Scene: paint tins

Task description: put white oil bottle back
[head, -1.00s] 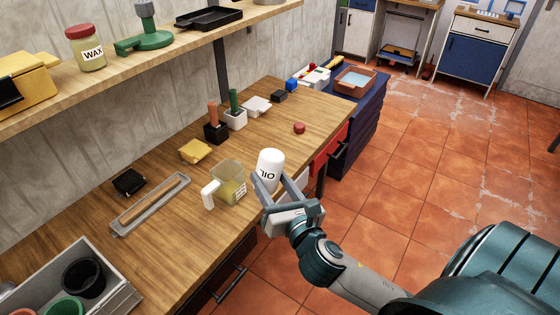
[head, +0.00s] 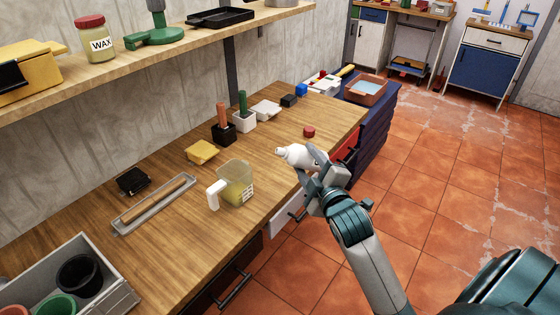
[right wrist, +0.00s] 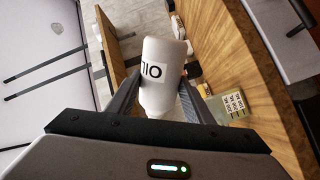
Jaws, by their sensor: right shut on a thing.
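The white oil bottle (head: 297,155) is held in the air over the right edge of the workbench, tipped nearly level with its narrow end to the left. My right gripper (head: 318,168) is shut around its body. In the right wrist view the bottle (right wrist: 160,62) sits between both fingers of the right gripper (right wrist: 160,98), its OIL label upside down. A clear measuring jug (head: 236,184) with yellowish liquid stands on the bench to the left of the bottle, apart from it. My left gripper is out of view.
A small red round piece (head: 309,131) lies on the bench (head: 170,235) just beyond the bottle. Brushes in holders (head: 222,125), a yellow block (head: 202,152) and a grey tray (head: 155,205) stand further left. A shelf (head: 130,70) overhangs the back.

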